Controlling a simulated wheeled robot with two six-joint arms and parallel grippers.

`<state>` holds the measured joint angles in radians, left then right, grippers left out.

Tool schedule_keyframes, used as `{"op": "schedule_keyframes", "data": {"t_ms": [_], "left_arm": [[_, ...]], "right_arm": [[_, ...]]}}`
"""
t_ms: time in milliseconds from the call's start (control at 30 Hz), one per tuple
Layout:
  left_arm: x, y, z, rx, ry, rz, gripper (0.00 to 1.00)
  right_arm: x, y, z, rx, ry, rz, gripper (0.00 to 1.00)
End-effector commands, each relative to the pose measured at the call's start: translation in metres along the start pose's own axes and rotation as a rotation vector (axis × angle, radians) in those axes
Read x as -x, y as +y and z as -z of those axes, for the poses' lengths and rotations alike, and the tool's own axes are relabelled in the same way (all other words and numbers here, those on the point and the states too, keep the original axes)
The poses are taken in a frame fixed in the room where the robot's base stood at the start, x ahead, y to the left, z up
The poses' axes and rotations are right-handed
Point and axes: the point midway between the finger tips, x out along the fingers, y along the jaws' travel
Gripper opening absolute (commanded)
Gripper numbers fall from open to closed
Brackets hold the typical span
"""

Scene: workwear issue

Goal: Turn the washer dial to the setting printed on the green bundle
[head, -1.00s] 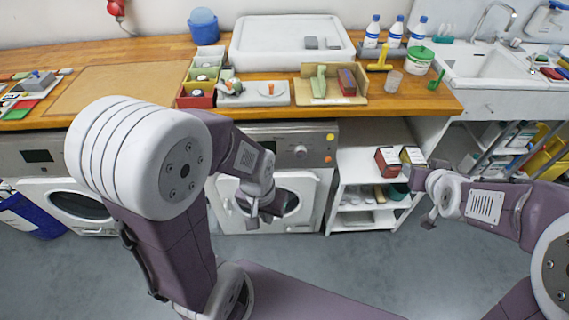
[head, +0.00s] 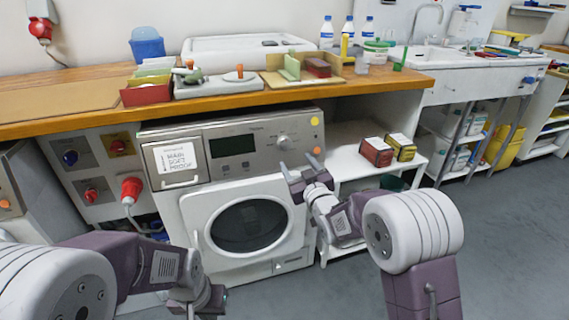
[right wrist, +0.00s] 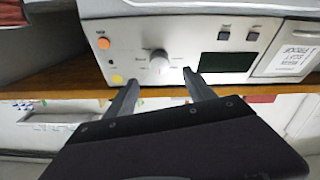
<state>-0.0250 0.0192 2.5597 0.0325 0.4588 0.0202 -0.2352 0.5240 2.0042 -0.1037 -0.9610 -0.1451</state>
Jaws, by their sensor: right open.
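The washer (head: 250,190) has a round silver dial (head: 283,142) on the right of its front panel. The dial also shows in the right wrist view (right wrist: 159,62), upside down, just beyond and between my fingertips. My right gripper (head: 299,165) is open and empty, just below and in front of the dial, apart from it. My left gripper (head: 197,303) is low at the bottom edge; its jaws are unclear. A yellow-green labelled pack (head: 401,148), possibly the green bundle, is on the shelf beside a red one (head: 376,152). Its print is too small to read.
A lettered white card (head: 177,158) is on the washer drawer. Orange and yellow buttons sit right of the dial. A red plug (head: 131,188) juts out on the left. The wooden counter (head: 220,98) overhangs above. Grey floor is clear at right.

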Motion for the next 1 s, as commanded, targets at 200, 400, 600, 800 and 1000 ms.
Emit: {"op": "schedule_keyframes", "data": {"t_ms": [200,400,600,800,1000], "left_arm": [[-0.003,0.0,0.0,0.0,0.0,0.0,0.0],[-0.015,0.0,-0.002,0.0,0.0,0.0,0.0],[-0.019,0.0,-0.002,0.0,0.0,0.0,0.0],[-0.019,0.0,-0.002,0.0,0.0,0.0,0.0],[-0.019,0.0,-0.002,0.0,0.0,0.0,0.0]], "right_arm": [[-0.025,0.0,0.0,0.0,0.0,0.0,0.63],[-0.065,0.0,-0.001,-0.001,0.001,-0.001,0.63],[-0.086,0.001,0.001,-0.001,-0.001,0.0,0.63],[-0.091,0.001,0.001,-0.001,-0.002,0.0,0.63],[-0.09,0.001,0.002,-0.001,-0.002,0.0,0.41]]}}
